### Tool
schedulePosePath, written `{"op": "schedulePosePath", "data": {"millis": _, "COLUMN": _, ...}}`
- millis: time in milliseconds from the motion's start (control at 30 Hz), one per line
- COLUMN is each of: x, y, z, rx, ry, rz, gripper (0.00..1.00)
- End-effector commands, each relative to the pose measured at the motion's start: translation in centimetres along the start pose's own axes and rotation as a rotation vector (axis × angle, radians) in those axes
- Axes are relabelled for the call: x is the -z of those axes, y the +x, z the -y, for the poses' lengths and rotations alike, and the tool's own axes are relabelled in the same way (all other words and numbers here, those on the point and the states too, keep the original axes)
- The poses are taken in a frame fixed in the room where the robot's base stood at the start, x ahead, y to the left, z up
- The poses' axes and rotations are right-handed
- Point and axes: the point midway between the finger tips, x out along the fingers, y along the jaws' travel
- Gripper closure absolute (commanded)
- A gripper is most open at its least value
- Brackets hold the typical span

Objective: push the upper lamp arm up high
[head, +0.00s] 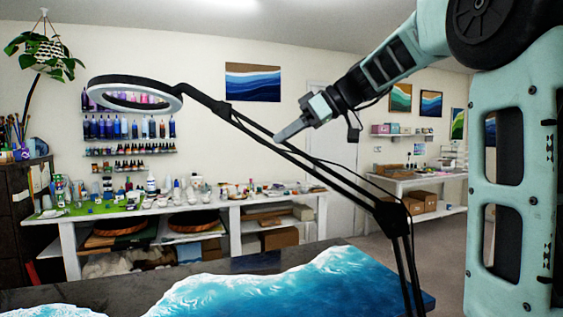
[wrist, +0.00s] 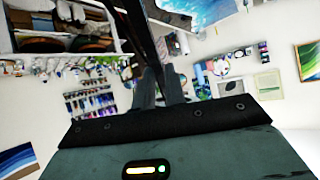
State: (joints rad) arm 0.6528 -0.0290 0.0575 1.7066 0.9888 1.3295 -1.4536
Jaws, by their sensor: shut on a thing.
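The black lamp has a ring-shaped head (head: 136,92) at the left in the head view. Its upper lamp arm (head: 345,182), made of thin parallel bars, slopes from a joint at the right up and left to the head. The lower lamp arm (head: 404,262) runs steeply down from that joint. My gripper (head: 279,138) is at the upper arm, between its middle and the head end. In the wrist view the fingers (wrist: 162,88) are shut on the dark bar (wrist: 143,35) of the upper arm. The exact contact is partly hidden between the fingers.
A dark table with a blue-and-white resin slab (head: 270,287) lies in front, below the lamp. A white workbench (head: 275,200) with cups and bottles stands along the back wall. A hanging plant (head: 45,50) is at the upper left. Open wall surrounds the lamp head's upper side.

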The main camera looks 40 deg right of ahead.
Motion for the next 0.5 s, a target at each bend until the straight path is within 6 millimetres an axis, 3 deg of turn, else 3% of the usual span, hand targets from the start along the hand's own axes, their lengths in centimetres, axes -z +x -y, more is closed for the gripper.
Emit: {"op": "schedulePosePath", "data": {"millis": 500, "x": 0.17, "y": -0.66, "z": -0.01, "rx": 0.000, "ry": 0.002, "rz": -0.024, "gripper": 1.00}}
